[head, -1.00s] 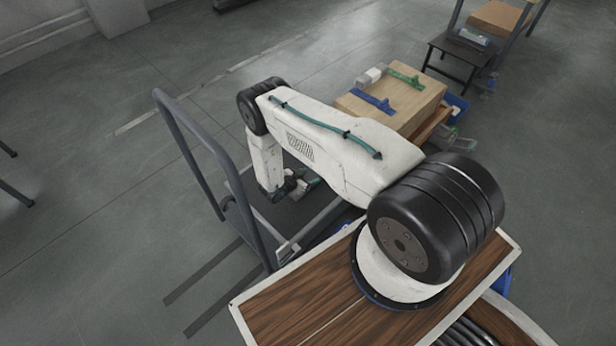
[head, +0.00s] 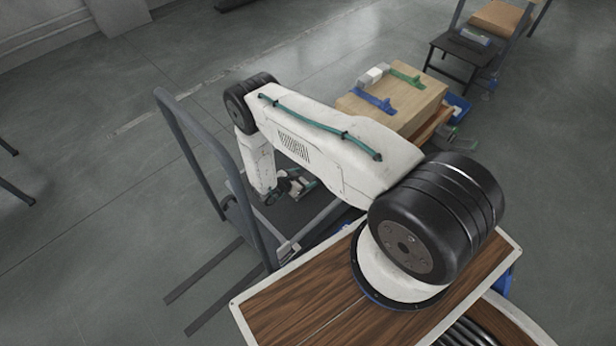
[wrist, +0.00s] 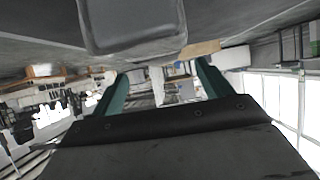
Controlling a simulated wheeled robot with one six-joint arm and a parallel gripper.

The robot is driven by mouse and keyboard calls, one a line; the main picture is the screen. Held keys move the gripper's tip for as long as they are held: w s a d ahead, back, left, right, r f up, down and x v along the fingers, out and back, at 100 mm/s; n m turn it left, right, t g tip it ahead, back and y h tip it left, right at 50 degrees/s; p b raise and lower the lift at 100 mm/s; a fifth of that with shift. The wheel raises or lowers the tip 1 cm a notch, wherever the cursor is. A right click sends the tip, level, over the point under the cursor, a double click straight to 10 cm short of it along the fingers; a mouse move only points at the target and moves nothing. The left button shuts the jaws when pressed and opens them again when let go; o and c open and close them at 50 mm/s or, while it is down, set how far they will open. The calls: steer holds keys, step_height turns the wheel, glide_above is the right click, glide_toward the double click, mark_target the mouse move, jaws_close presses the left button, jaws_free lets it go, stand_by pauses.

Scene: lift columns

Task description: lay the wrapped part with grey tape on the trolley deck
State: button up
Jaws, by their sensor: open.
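The trolley has a grey tubular handle (head: 190,150) and a dark deck (head: 322,212), partly hidden by my arm. My gripper (head: 302,184) is over the deck, with its green fingers apart. In the wrist view my open gripper (wrist: 162,75) has only distant background between its fingers. A grey, rounded rectangular surface (wrist: 130,25) shows at the top of that view; I cannot tell what it is. I cannot make out a part with grey tape for certain on the deck, as my wrist covers much of it.
A wooden box-like stand (head: 420,105) to the right of the trolley carries a blue piece (head: 372,101), a green piece (head: 407,78) and a small whitish block (head: 371,76). A black side table (head: 462,58) stands farther back.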

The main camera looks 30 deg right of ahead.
steer(key=v, duration=0.3)
steer(key=shift+a+r, duration=0.2)
steer(key=w+a+r+n+t+y, duration=0.1)
steer(key=w+a+r+t+y, duration=0.2)
steer(key=w+r, duration=0.6)
steer(key=w+a+r+n+t+y, duration=0.1)
steer(key=w+a+r+y, duration=0.3)
steer(key=w+r, duration=0.55)
steer(key=s+a+r+n+t+y, duration=0.1)
steer(key=a+r+n+y, duration=0.2)
steer(key=r, duration=1)
steer(key=s+a+r+n+y, duration=0.15)
steer(key=a+r, duration=0.35)
steer(key=r, duration=0.8)
steer(key=s+a+r+n+g+y, duration=0.15)
steer(key=s+r+n+y, duration=0.3)
steer(key=s+r, duration=1.25)
steer(key=s+d+r+n+g+h, duration=0.1)
steer(key=s+d+r, duration=0.1)
steer(key=s, duration=0.8)
steer(key=s+d+r+n+g+h, duration=0.1)
steer(key=s+d+r+n+g, duration=0.1)
steer(key=s, duration=0.8)
steer(key=s+d+r+n+g+h, duration=0.1)
steer(key=s+d, duration=0.3)
steer(key=s, duration=0.6)
steer(key=shift+s+r+n+g+h, duration=0.3)
steer(key=shift+r+n+g+h, duration=0.15)
steer(key=shift+r, duration=0.2)
